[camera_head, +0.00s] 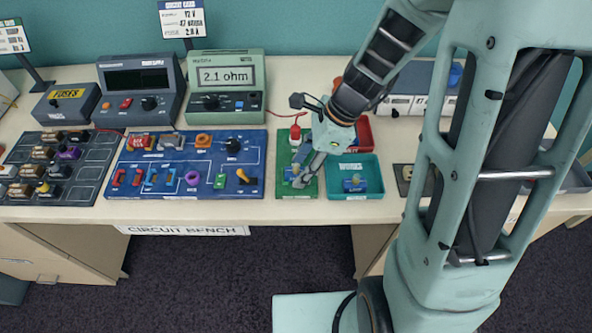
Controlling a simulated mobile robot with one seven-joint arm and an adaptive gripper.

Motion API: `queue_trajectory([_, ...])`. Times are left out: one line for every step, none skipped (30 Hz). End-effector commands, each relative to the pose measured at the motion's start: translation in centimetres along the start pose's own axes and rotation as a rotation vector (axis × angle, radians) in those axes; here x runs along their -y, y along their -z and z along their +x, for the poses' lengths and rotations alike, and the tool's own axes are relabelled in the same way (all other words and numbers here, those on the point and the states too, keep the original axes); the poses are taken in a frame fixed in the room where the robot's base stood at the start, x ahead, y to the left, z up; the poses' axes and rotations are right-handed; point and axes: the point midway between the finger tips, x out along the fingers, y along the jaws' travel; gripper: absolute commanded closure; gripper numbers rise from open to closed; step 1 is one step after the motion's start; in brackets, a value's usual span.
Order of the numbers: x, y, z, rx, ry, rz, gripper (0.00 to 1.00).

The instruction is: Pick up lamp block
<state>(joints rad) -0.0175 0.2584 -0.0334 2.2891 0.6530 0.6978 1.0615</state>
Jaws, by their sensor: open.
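My gripper (301,178) is open and points down over the green board (311,190). A small blue block with a yellowish top (289,174) sits on that board, at the fingers and partly hidden by them. It looks like a lamp block, but I cannot tell whether the fingers touch it. A similar blue block with a yellow top (354,185) lies in the teal tray marked WORKS (373,165), right of my gripper.
A red lamp (295,134) stands at the back of the green board. A red tray (364,134) is partly hidden behind my arm. A meter reading 2.1 ohm (227,83) stands behind. The blue circuit board (150,190) with several parts lies left.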

Motion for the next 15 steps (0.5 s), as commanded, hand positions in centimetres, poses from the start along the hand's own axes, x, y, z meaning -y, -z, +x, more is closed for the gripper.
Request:
queue_trajectory([-0.03,0.06,0.53,-0.001,-0.001,0.000,0.58])
queue_trajectory([0.00,0.07,0.69,-0.001,0.000,0.000,0.58])
queue_trajectory([0.00,0.06,0.82,-0.001,0.001,0.000,0.58])
queue_trajectory([0.01,0.05,0.87,-0.001,0.001,0.001,0.58])
queue_trajectory([0.01,0.05,0.89,-0.001,0.001,0.001,0.58])
queue_trajectory([0.02,0.04,0.87,-0.001,0.001,0.001,0.58])
queue_trajectory([0.02,0.04,0.86,-0.001,0.002,0.001,0.58])
queue_trajectory([0.02,0.04,0.85,-0.001,0.002,0.001,0.58])
queue_trajectory([0.02,0.04,0.85,-0.001,0.001,0.000,0.58])
queue_trajectory([0.02,0.04,0.84,-0.001,0.002,0.000,0.59])
queue_trajectory([0.02,0.04,0.84,-0.001,0.002,0.000,0.62])
queue_trajectory([0.02,0.04,0.83,-0.001,0.001,0.000,0.67])
queue_trajectory([0.02,0.04,0.83,-0.001,0.002,0.000,0.70])
queue_trajectory([0.02,0.04,0.83,-0.001,0.001,0.000,0.73])
queue_trajectory([0.02,0.04,0.83,-0.001,0.002,0.000,0.78])
